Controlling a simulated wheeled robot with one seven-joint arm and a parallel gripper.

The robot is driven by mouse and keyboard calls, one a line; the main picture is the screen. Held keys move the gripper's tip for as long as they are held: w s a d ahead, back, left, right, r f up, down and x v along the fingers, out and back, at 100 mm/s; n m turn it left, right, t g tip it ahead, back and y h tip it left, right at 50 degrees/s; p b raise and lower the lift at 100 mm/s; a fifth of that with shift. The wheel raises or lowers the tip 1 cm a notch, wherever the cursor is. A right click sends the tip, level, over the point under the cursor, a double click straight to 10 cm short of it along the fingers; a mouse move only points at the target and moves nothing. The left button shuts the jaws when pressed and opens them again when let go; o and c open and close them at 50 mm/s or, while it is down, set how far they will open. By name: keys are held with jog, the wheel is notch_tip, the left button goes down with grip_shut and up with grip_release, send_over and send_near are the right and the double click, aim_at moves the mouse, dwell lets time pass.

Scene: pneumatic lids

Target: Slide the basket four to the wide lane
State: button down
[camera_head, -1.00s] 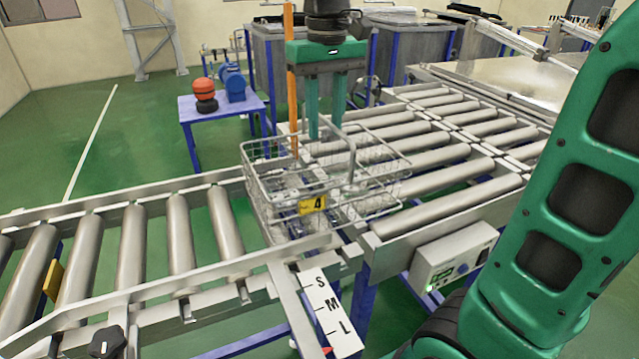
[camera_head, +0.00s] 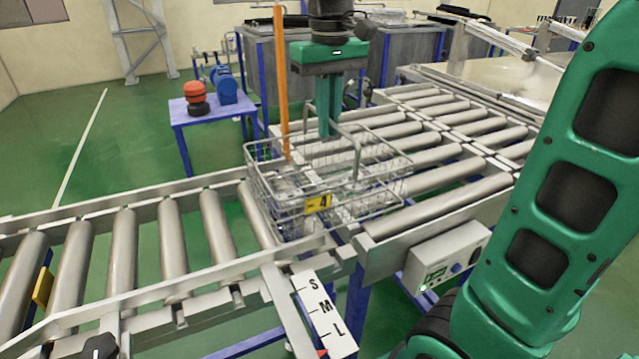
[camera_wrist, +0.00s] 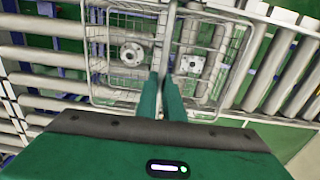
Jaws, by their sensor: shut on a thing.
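Basket four is a wire basket (camera_head: 318,204) with a yellow "4" tag. It sits where the left roller track (camera_head: 125,250) meets the right roller bed (camera_head: 440,205). It also shows in the wrist view (camera_wrist: 90,65), with round metal parts (camera_wrist: 132,53) inside. My gripper (camera_head: 328,132) points down over the basket, its green fingers closed together on the basket's handle (camera_head: 357,160). The wrist view shows the fingertips (camera_wrist: 167,76) at the handle bar. The exact contact is partly hidden. I cannot tell which lane is the wide one.
An orange upright post (camera_head: 281,90) stands close to the basket's far left side. A grey control box (camera_head: 445,262) is fixed on the near side of the right bed. A plate marked S, M, L (camera_head: 325,315) is in front. The left rollers are bare.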

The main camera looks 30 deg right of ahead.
jog(key=shift+d, duration=2.9)
jog(key=d, duration=0.7)
jog(key=shift+d, duration=0.35)
jog(key=shift+s, duration=0.1)
jog(key=d, duration=0.8)
jog(key=shift+d, duration=0.15)
dwell(0.4)
jog(key=shift+s+d, duration=0.1)
jog(key=shift+d, duration=2)
